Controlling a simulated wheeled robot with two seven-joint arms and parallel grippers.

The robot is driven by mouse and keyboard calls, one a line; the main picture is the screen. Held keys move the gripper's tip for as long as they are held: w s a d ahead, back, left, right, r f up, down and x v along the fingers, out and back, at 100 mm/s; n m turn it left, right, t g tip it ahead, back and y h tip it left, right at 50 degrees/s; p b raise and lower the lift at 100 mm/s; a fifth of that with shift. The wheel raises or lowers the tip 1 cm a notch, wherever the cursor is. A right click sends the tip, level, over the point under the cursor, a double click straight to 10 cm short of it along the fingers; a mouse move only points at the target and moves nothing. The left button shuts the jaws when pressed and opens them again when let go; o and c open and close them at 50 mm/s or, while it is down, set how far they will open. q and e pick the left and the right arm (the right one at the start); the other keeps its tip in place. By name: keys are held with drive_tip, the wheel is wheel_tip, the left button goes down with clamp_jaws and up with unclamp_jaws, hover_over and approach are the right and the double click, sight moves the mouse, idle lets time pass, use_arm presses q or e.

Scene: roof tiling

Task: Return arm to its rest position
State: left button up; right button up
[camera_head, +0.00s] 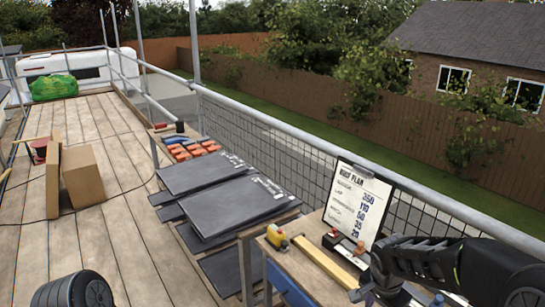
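My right arm comes in from the lower right, over the wooden bench (285,262). Its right gripper (366,292) points down to the left at the front of the bench, near the bottom edge of the view. Its fingers are small and dark, and I cannot tell whether they are open or shut. My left gripper is not in view.
A clipboard (357,203) leans upright at the back of the bench. A yellow tape measure (277,236) lies at its left. Dark slates (235,205) are stacked beyond. Mesh and a rail (300,142) border the right. Cardboard boxes (85,175) stand on the plank deck (110,225).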

drive_tip(key=s+a+f+n+y, duration=0.2)
drive_tip(key=s+a+f+n, duration=0.25)
drive_tip(key=a+f, duration=0.4)
drive_tip(key=s+a+f+n+y, duration=0.25)
drive_tip(key=a+f+n, duration=0.25)
drive_tip(key=a+f, duration=0.3)
drive_tip(key=s+a+f+g, duration=0.1)
drive_tip(key=s+f, duration=0.4)
drive_tip(key=s, duration=0.4)
drive_tip(key=s+a+f+g+y, duration=0.1)
drive_tip(key=s+f, duration=0.4)
drive_tip(key=s, duration=0.4)
drive_tip(key=shift+s+a, duration=0.25)
drive_tip(key=shift+a, duration=0.05)
drive_tip(key=shift+d, duration=0.1)
